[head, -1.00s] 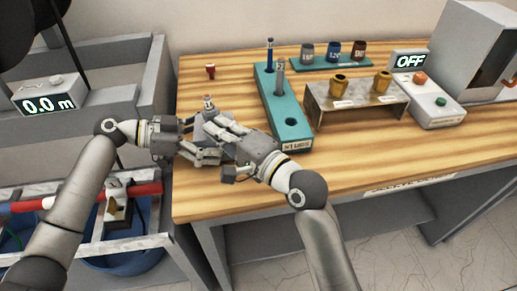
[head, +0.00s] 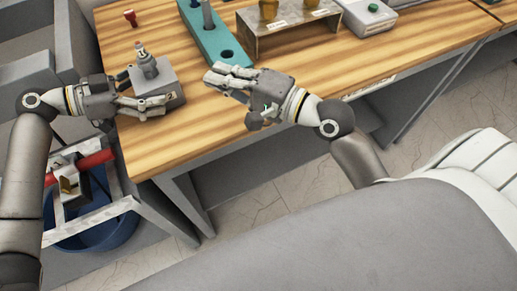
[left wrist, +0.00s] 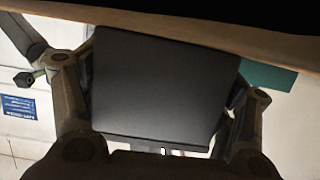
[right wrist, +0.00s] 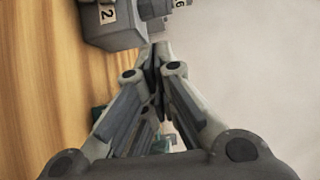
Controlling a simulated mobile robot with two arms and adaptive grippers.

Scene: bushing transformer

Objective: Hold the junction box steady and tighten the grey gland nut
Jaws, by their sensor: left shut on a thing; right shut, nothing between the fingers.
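The grey junction box (head: 170,77) stands on the wooden bench near its left end. My left gripper (head: 150,98) is shut on the box from the left. In the left wrist view the dark box (left wrist: 165,85) fills the space between the fingers. My right gripper (head: 222,76) is shut and empty, to the right of the box and apart from it. In the right wrist view its fingertips (right wrist: 157,55) meet, with a grey block marked 2 (right wrist: 115,32) beyond them.
A teal rack (head: 205,35) with upright parts stands behind my right gripper. A metal stand (head: 285,38) with brass parts and a grey control unit (head: 368,18) are further right. A small red part (head: 130,17) lies at the back left. The bench front right is clear.

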